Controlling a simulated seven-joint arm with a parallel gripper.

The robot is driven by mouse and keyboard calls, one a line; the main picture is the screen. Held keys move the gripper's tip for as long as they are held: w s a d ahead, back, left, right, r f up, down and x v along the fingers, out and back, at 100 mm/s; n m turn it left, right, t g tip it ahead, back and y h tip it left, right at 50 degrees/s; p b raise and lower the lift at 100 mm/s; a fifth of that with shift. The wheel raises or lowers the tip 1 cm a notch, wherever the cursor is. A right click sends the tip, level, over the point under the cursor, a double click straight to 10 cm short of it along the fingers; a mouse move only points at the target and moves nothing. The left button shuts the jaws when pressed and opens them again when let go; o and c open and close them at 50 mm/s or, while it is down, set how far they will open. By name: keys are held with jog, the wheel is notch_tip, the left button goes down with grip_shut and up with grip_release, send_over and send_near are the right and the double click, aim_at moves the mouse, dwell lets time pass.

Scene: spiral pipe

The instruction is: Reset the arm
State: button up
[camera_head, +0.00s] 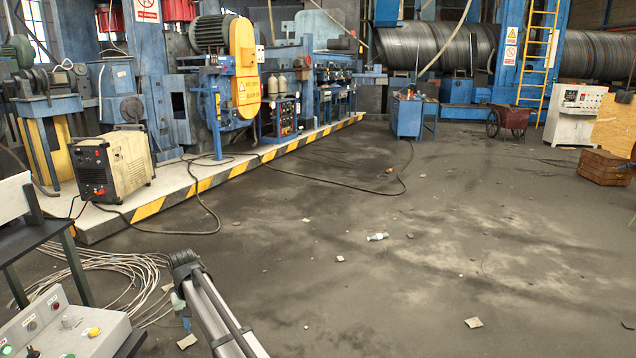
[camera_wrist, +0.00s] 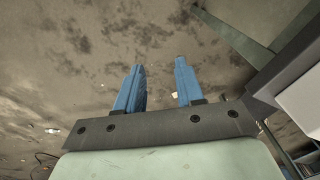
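My gripper (camera_wrist: 159,66) shows in the wrist view as two blue fingers with a clear gap between them. It is open, and nothing is held between the fingers. The floor lies behind the fingers in that view. In the head view, my arm (camera_head: 217,312) rises from the bottom edge, left of centre, over the floor. The fingers cannot be made out clearly in the head view.
A control box (camera_head: 65,328) with buttons and a dark table (camera_head: 40,238) stand close on the left. Coiled cable (camera_head: 125,275) lies beside them. A striped platform (camera_head: 205,185) carries a welding machine (camera_head: 113,167). Floor to the right is open, with small litter.

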jog(key=d+f+m, duration=0.1)
jog(key=d+f, duration=0.3)
jog(key=d, duration=0.7)
jog(key=d+f+m, duration=0.1)
jog(key=d+f, duration=0.4)
jog(key=d, duration=0.6)
jog(key=d+f+m, duration=0.1)
jog(key=d+f, duration=0.3)
jog(key=d, duration=0.7)
jog(key=s+d+f+m, duration=0.1)
jog(key=s+d+f, duration=0.25)
jog(key=d, duration=0.45)
jog(key=s+d+f+m, duration=0.2)
jog(key=s+d, duration=0.3)
jog(key=d, duration=0.3)
jog(key=s+d+f+m, duration=0.1)
jog(key=s+d+f, duration=0.1)
jog(key=s+d, duration=0.45)
jog(key=s+d+f+g, duration=0.1)
jog(key=s+f+g, duration=0.2)
jog(key=s+f, duration=0.7)
jog(key=s+d+f+g, duration=0.1)
jog(key=s+f+g, duration=0.2)
jog(key=s+f, duration=0.7)
jog(key=s, duration=0.8)
jog(key=shift+s+d+f+g, duration=0.2)
jog(key=shift+s+f+g, duration=0.1)
jog(key=shift+f+g, duration=0.1)
